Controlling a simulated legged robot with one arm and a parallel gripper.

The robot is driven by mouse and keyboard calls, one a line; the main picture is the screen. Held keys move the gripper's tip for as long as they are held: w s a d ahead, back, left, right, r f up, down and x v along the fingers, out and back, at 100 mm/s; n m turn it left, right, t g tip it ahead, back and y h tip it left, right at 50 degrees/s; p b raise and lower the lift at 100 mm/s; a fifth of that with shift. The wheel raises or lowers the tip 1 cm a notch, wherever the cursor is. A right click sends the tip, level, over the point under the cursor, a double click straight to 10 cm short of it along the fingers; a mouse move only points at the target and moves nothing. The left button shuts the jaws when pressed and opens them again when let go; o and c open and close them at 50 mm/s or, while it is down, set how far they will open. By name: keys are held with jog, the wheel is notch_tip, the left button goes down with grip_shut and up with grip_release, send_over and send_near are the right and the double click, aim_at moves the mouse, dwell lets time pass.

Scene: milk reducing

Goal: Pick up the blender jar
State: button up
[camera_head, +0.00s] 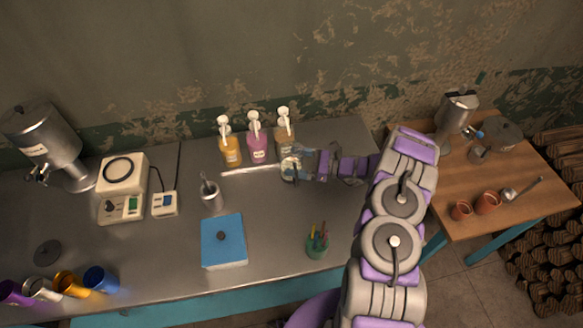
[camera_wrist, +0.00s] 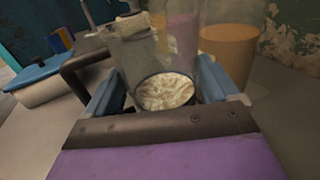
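The blender jar (camera_wrist: 165,55) is a clear vessel with pale, speckled contents at its bottom, close in front of my gripper in the wrist view. A dark angular bar (camera_wrist: 85,62), perhaps its handle, shows at its left. My gripper (camera_wrist: 162,85) has its two blue-grey fingers apart, one on each side of the jar. I cannot tell whether they press on it. In the head view my gripper (camera_head: 297,166) is at the jar (camera_head: 288,170) on the metal counter, just in front of the bottles, and partly hides it.
Three pump bottles (camera_head: 257,148) stand behind the jar on the metal counter (camera_head: 285,225). A blue-lidded box (camera_head: 223,240), a metal cup (camera_head: 211,195) and a green pot (camera_head: 317,247) stand nearby. A wooden table (camera_head: 520,175) is at the right.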

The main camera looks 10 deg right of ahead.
jog(key=c, duration=0.7)
